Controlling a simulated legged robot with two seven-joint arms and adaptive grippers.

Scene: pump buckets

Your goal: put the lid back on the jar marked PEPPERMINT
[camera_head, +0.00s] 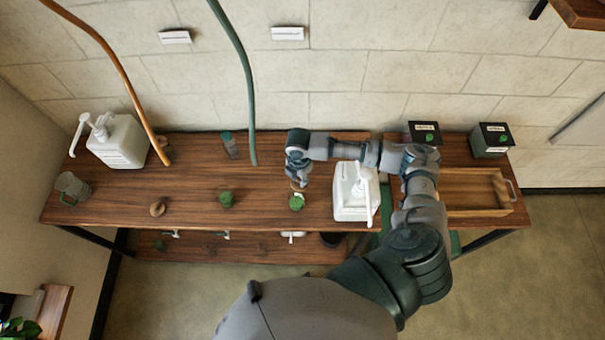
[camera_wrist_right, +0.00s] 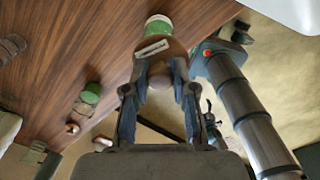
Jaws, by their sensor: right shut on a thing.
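My right gripper (camera_head: 298,180) hangs above the front middle of the table. Its fingers (camera_wrist_right: 160,82) are shut on a brown round lid (camera_wrist_right: 163,62) by its knob; the lid also shows in the head view (camera_head: 297,187). Just beyond the lid is a jar (camera_wrist_right: 158,24) with green contents, also in the head view (camera_head: 297,203). A white label (camera_wrist_right: 153,48) shows by it, too small to read. I cannot tell whether lid and jar touch. A second green jar (camera_head: 227,199) stands to the left, with a loose brown lid (camera_head: 157,209) farther left. My left gripper is out of view.
A white pump bottle (camera_head: 352,195) stands close to the right of the held lid, near my forearm. Another pump bottle (camera_head: 120,145) and a mug (camera_head: 73,186) are at the left. A wooden tray (camera_head: 470,213) and dark boxes (camera_head: 490,140) are at the right.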

